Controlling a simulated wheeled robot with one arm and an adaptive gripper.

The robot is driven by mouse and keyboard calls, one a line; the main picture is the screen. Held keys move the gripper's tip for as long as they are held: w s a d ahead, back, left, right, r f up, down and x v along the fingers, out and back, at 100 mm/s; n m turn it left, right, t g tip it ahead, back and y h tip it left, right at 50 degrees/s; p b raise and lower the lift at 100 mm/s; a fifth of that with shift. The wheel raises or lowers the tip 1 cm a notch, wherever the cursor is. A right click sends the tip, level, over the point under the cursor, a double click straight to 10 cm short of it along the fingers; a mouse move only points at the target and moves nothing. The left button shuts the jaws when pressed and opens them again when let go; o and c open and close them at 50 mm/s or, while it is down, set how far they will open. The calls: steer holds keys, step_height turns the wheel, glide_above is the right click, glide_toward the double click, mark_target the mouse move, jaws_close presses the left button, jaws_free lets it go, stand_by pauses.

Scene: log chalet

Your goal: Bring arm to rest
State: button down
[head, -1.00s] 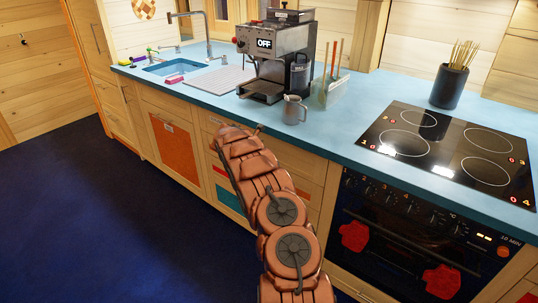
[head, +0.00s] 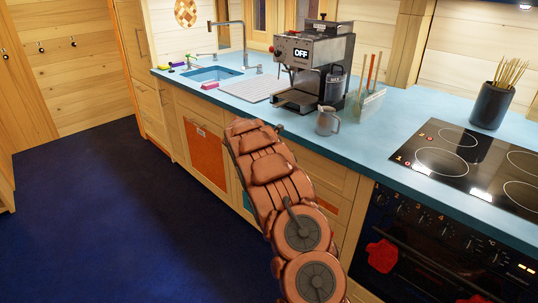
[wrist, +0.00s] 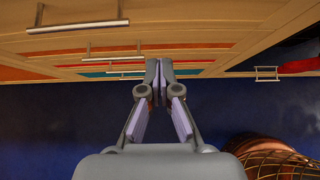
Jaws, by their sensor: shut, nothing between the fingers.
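My gripper (wrist: 159,75) shows in the wrist view with its two grey fingertips together and nothing between them. It is in front of the wooden drawer fronts, over the dark blue floor. In the head view my reddish-brown arm reaches up from the bottom toward the counter front, and my gripper is hidden behind it.
The blue counter (head: 398,122) carries a coffee machine (head: 312,62), a metal jug (head: 327,121), a sink (head: 212,74) and a black hob (head: 470,158). The oven (head: 430,245) is at right. Drawer handles (wrist: 78,26) stick out near my gripper. Blue floor (head: 90,200) is clear at left.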

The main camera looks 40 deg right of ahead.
steer(key=shift+a+r, duration=0.1)
steer(key=s+a+r+m+g+y+p, duration=0.1)
steer(key=s+a+r+m+y, duration=0.1)
steer(key=s+a+r+m, duration=0.55)
steer(key=s+a+r+m+y+p, duration=0.1)
steer(key=s+a+r+m, duration=0.2)
steer(key=s+a+r, duration=0.8)
steer(key=s+a+f+m+y+p, duration=0.1)
steer(key=s+a+f+m+y, duration=0.1)
steer(key=s+a, duration=1.1)
steer(key=s+a+f+m+g+y+p, duration=0.1)
steer(key=s+a+m+y, duration=0.3)
steer(key=s+a, duration=0.9)
steer(key=a+f+m, duration=0.1)
steer(key=a+m, duration=0.1)
steer(key=a, duration=0.2)
steer(key=shift+a+y, duration=0.25)
steer(key=shift+y, duration=0.05)
